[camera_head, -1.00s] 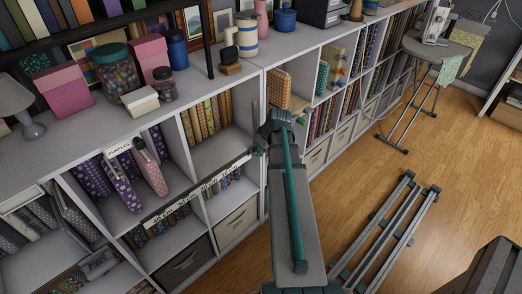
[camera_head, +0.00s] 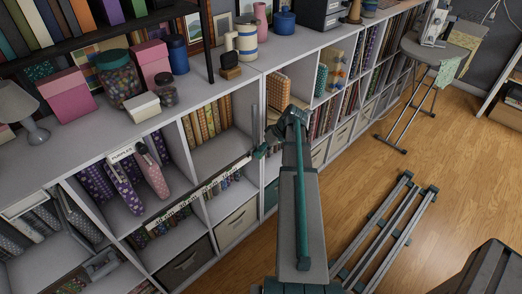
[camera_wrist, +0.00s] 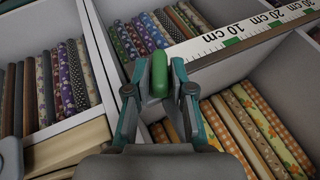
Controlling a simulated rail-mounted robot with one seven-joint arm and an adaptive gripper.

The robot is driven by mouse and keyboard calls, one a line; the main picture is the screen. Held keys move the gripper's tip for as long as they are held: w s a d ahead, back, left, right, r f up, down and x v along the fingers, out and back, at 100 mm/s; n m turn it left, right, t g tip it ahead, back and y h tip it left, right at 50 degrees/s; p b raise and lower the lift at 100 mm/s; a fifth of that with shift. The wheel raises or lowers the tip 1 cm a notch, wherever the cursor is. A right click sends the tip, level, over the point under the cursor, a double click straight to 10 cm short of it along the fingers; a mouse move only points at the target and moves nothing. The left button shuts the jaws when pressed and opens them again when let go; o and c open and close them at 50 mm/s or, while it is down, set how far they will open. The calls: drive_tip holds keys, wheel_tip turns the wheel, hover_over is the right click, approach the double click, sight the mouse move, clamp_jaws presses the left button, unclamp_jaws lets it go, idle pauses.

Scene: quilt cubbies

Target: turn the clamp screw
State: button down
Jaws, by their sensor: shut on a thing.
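My gripper (camera_wrist: 158,78) has its fingers shut on a green rounded piece, apparently the clamp screw's handle (camera_wrist: 159,76), in the wrist view. It stands upright between the two grey finger pads, near the shelf front and the ruler strip (camera_wrist: 235,33). In the head view my gripper (camera_head: 261,152) is at the right end of that strip (camera_head: 205,190), beside a cubby divider. The held piece is too small to make out there. The rest of the clamp cannot be made out clearly.
White cubbies hold rolled and folded fabrics (camera_head: 207,118). Jars and boxes, including a pink box (camera_head: 67,95), stand on the shelf top (camera_head: 205,85). Grey rails (camera_head: 385,235) lie on the wooden floor (camera_head: 455,175) at right. A stool (camera_head: 435,50) stands farther back.

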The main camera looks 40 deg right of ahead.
drive_tip(key=y, duration=0.2)
drive_tip(key=m+y+p, duration=0.1)
drive_tip(key=y, duration=0.1)
drive_tip(key=d+y, duration=0.1)
drive_tip(key=y, duration=0.1)
drive_tip(key=shift+w+f, duration=0.1)
drive_tip(key=shift+f, duration=0.1)
drive_tip(key=m+y+p, duration=0.1)
drive_tip(key=y+p, duration=0.1)
drive_tip(key=shift+r+p, duration=0.1)
drive_tip(key=shift+p, duration=0.2)
drive_tip(key=y+p, duration=0.2)
drive_tip(key=p, duration=0.5)
drive_tip(key=shift+m+t, duration=0.4)
drive_tip(key=shift+p, duration=0.55)
drive_tip(key=shift+a+f+y+p, duration=0.15)
drive_tip(key=shift+f+y+p, duration=0.25)
drive_tip(key=shift+p, duration=0.4)
drive_tip(key=c, duration=1.1)
unclamp_jaws()
drive_tip(key=b, duration=0.4)
drive_tip(key=shift+f+h, duration=0.2)
drive_tip(key=shift+h, duration=0.1)
